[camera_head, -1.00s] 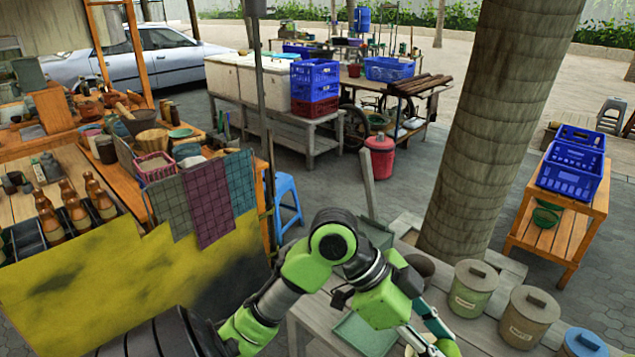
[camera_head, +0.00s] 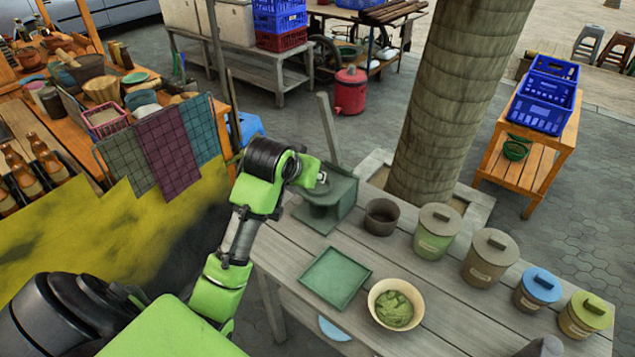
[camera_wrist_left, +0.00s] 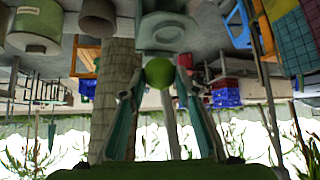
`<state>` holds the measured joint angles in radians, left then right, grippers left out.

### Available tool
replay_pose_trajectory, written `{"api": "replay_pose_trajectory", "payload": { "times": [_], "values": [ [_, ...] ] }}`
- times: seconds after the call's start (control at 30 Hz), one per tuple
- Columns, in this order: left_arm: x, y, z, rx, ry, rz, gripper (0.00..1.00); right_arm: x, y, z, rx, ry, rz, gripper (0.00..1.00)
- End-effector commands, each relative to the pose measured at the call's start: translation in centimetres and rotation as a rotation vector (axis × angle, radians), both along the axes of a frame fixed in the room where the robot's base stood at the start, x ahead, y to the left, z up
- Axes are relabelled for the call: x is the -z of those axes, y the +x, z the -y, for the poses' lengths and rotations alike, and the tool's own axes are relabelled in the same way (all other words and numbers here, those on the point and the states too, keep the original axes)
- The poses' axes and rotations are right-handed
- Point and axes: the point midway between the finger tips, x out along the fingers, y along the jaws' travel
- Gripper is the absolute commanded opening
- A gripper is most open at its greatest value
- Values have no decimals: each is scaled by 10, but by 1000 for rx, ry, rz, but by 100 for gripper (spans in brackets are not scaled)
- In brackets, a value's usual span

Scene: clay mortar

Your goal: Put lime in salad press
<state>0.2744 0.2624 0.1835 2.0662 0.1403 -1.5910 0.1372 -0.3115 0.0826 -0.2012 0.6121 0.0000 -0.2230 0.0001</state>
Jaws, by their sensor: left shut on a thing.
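The lime (camera_wrist_left: 159,72) is a small green ball between the two fingertips of my left gripper (camera_wrist_left: 160,80), which is shut on it. The salad press is a dull green device (camera_head: 337,194) with an upright handle on the table's far left corner. It also shows at the top of the left wrist view (camera_wrist_left: 165,28), just beyond the lime. In the head view my left wrist is beside and above the press, and the lime cannot be made out there. Whether the lime touches the press cannot be told. My right gripper is not in view.
The grey wooden table (camera_head: 400,265) also holds a green square tray (camera_head: 335,277), a bowl of green paste (camera_head: 395,304), a dark pot (camera_head: 381,217) and several lidded canisters (camera_head: 437,232). A thick trunk (camera_head: 445,110) stands behind the table.

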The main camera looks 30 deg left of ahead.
Motion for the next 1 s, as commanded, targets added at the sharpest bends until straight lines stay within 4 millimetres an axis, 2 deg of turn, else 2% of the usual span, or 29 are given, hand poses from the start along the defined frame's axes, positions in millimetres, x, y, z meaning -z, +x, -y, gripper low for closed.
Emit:
{"api": "replay_pose_trajectory", "payload": {
  "times": [0.23, 0.33, 0.5, 0.6, 0.87, 1.0],
  "values": [
    [22, 50, -24, 1, -1, -3, 5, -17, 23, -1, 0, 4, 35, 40],
    [31, 69, -33, 1, -1, -4, 5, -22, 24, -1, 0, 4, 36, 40],
    [64, 91, -43, 3, 0, -2, 5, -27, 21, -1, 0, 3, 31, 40],
    [77, 100, -48, 4, 0, -1, 5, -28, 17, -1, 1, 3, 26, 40],
    [93, 111, -53, 4, 0, -2, 5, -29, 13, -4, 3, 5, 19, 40],
    [112, 110, -52, 3, -1, -3, 5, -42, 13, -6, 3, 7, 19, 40]
  ]
}}
